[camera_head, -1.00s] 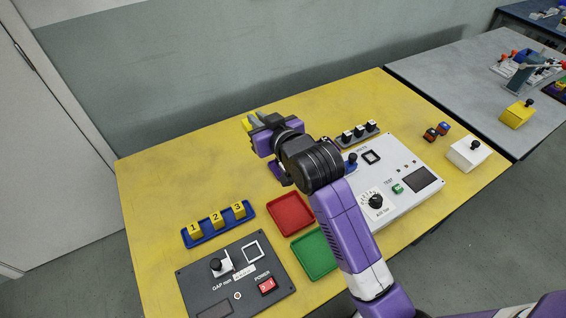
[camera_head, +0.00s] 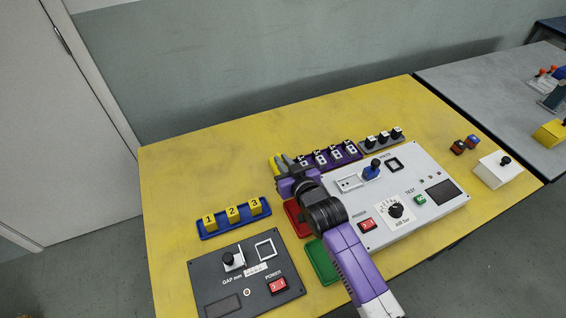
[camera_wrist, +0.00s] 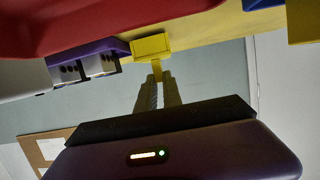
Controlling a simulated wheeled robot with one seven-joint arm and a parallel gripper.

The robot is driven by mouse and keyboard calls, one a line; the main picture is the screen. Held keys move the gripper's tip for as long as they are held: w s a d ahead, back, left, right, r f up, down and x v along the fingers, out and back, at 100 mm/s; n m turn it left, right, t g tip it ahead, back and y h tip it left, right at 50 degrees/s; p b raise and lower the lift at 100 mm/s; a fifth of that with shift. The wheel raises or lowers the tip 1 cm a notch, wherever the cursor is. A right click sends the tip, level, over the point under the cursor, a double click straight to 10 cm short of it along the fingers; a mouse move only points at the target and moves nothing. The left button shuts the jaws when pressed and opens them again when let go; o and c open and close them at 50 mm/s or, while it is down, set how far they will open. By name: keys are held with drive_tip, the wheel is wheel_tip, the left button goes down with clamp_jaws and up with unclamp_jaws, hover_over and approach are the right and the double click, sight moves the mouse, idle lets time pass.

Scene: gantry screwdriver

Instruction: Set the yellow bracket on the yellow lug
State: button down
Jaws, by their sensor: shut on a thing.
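My gripper (camera_head: 284,160) is over the left table, at the left end of a purple rack (camera_head: 328,164). It is shut on the yellow bracket (camera_head: 272,164), which shows at its fingertips. In the wrist view the bracket (camera_wrist: 151,44) is a flat yellow block with a narrow stem between the fingers (camera_wrist: 158,88). I cannot make out the yellow lug for certain. A yellow block (camera_head: 550,133) with a dark knob sits on the grey table at the far right, partly cut off by the picture edge.
The yellow table (camera_head: 200,165) holds a blue rack of numbered blocks (camera_head: 233,222), a dark panel (camera_head: 225,292), a white panel (camera_head: 440,160), a red tray (camera_head: 292,209) and a green tray (camera_head: 322,264). A white box (camera_head: 495,170) stands at right. The table's back left is clear.

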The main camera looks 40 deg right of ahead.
drive_tip(key=shift+f, duration=0.2)
drive_tip(key=shift+f, duration=0.15)
drive_tip(key=c, duration=1.5)
unclamp_jaws()
